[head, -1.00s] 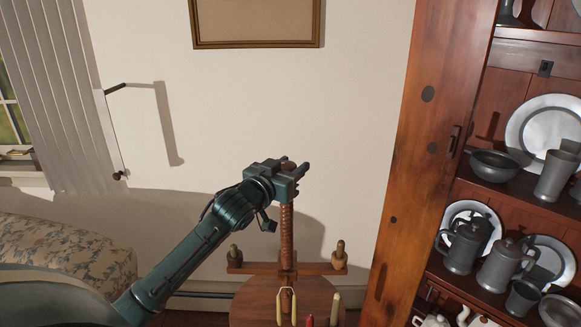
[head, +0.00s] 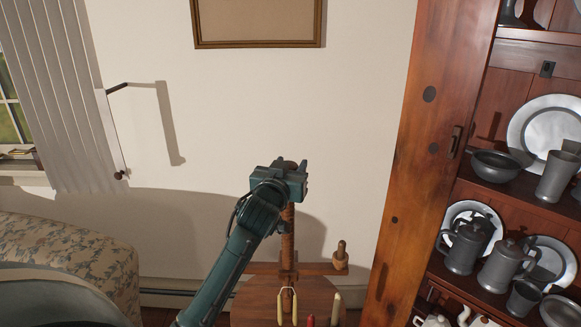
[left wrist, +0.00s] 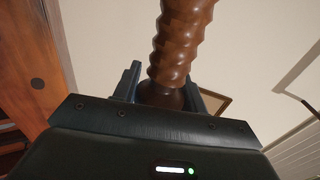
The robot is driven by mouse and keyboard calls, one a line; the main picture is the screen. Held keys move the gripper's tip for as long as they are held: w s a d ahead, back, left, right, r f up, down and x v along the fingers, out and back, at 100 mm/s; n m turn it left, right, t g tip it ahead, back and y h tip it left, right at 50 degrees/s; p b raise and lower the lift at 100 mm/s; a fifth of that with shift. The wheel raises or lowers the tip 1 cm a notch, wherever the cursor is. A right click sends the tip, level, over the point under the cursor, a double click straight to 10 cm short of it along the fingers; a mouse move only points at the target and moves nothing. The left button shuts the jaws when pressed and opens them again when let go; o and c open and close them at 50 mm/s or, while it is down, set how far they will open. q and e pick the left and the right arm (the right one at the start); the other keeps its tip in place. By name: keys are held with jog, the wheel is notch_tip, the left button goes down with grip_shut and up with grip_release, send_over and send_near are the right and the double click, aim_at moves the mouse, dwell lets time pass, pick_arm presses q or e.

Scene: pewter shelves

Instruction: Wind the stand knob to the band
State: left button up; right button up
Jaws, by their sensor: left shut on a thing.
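A wooden stand has an upright threaded post (head: 287,240), which also shows up close in the left wrist view (left wrist: 182,40). The brown knob (head: 290,163) is at the post's top, mostly hidden between my fingers. My left gripper (head: 290,170) is shut around it from the lower left. In the left wrist view, the smooth knob (left wrist: 162,95) sits between the two fingers where the ridged post meets it. I cannot make out a band on the post. My right gripper is in neither view.
A crossbar (head: 318,268) with a wooden holder (head: 340,255) crosses the post above a round wooden top (head: 262,302). Pale candles (head: 293,305) and a red one (head: 310,320) are in front. A pewter-filled cupboard (head: 415,150) stands right; a floral seat (head: 60,255) is left.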

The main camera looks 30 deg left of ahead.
pick_arm(q)
jog(key=o, duration=1)
jog(key=shift+s, duration=0.1)
jog(key=b+v, duration=0.1)
jog(key=v, duration=1.2)
jog(key=shift+r, duration=0.1)
jog(key=shift+d, duration=0.1)
